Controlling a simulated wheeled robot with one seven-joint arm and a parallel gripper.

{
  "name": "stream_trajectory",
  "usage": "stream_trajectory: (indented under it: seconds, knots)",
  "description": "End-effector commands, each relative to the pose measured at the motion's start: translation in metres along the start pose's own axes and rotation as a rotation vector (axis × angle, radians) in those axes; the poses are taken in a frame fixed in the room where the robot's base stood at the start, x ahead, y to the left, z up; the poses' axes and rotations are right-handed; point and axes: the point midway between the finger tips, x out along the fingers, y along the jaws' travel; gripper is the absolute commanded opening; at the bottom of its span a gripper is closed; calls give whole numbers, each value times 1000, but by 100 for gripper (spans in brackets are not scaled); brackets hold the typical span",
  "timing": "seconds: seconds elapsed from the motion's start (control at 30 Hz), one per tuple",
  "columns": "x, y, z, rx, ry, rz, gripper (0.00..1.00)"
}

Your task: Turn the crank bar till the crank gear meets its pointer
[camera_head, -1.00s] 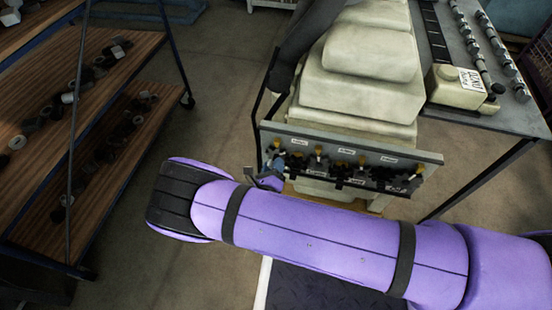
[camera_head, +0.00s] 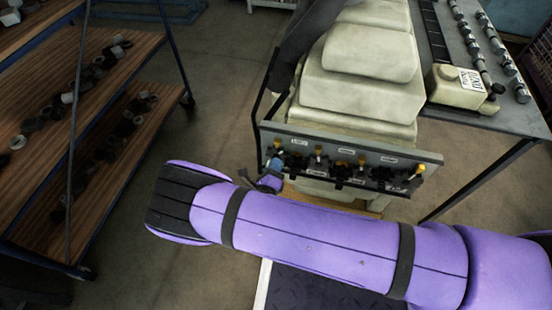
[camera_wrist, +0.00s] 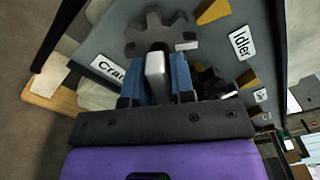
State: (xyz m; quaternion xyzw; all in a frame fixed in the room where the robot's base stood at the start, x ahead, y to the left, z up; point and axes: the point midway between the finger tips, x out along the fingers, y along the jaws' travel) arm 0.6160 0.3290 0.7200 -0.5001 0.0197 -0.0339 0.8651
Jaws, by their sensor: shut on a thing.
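The crank gear (camera_wrist: 160,35) is a dark toothed wheel on the grey panel, at the top of the wrist view. The pale crank bar (camera_wrist: 155,72) sticks out below its hub. My gripper (camera_wrist: 157,82) has its blue fingers on both sides of the bar and is shut on it. A yellow pointer (camera_wrist: 213,12) lies right of the crank gear; I cannot tell whether the gear's mark meets it. In the head view my gripper (camera_head: 272,170) is at the panel's left end, where the arm and wrist partly hide the crank gear and bar.
The "Crank" label (camera_wrist: 107,69) and "Idler" label (camera_wrist: 242,42) are on the panel. Another dark gear (camera_wrist: 208,78) sits close right of my fingers. A bench (camera_head: 490,118) stands right of the engine (camera_head: 360,85). A shelf rack (camera_head: 110,150) stands left, with floor between.

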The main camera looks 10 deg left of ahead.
Motion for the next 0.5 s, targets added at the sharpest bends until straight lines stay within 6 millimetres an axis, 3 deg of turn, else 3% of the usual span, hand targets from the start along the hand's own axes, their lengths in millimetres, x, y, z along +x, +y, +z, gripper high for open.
stream_trajectory:
  seconds: [0.3, 0.5]
  knots:
    - [0, 0, 0, -228, -1, 0, 0]
    - [0, 0, 0, -262, -1, 0, 0]
